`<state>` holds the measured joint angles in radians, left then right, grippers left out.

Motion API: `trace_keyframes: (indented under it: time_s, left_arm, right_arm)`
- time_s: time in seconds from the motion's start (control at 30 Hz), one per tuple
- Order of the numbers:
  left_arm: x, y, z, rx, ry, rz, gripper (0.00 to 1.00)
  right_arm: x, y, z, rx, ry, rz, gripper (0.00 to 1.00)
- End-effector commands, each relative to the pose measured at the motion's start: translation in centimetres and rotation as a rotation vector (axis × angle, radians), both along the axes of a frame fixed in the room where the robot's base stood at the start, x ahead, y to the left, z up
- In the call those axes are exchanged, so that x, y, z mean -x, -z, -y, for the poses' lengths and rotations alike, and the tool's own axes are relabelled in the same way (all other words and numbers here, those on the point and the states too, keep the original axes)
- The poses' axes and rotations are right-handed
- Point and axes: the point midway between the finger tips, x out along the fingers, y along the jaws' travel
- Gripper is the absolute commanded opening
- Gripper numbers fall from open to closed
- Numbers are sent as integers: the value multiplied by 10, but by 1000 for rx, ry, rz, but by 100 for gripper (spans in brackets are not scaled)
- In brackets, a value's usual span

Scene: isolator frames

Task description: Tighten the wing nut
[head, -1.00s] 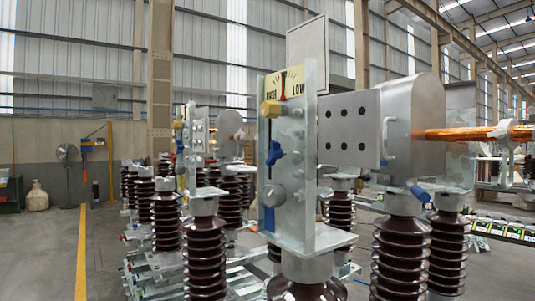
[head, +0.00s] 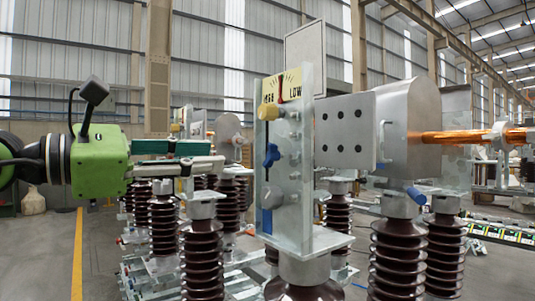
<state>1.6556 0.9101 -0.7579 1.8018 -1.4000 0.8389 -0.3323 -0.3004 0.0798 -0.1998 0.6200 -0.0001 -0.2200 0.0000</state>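My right gripper is not in view.
A yellow scale plate (head: 282,88) tops the panel. Brown ribbed insulators (head: 202,255) stand below and to the left. A grey metal housing (head: 405,125) with an orange bar (head: 465,137) is at right. Floor with a yellow line (head: 78,250) is open at left.

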Motion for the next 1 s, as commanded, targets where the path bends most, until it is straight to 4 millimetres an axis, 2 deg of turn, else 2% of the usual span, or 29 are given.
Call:
trace_keyframes:
  time_s: [0.4,0.6,0.77,1.0]
  left_arm:
    - [-47,-5,68,3,7,-6,30]
    - [-67,-4,94,5,6,-5,30]
    - [-75,-2,105,6,5,-5,30]
    - [-78,0,107,6,4,-3,30]
  right_arm:
    - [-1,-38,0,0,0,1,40]
    - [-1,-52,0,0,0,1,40]
    - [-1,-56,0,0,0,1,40]
    - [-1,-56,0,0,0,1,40]
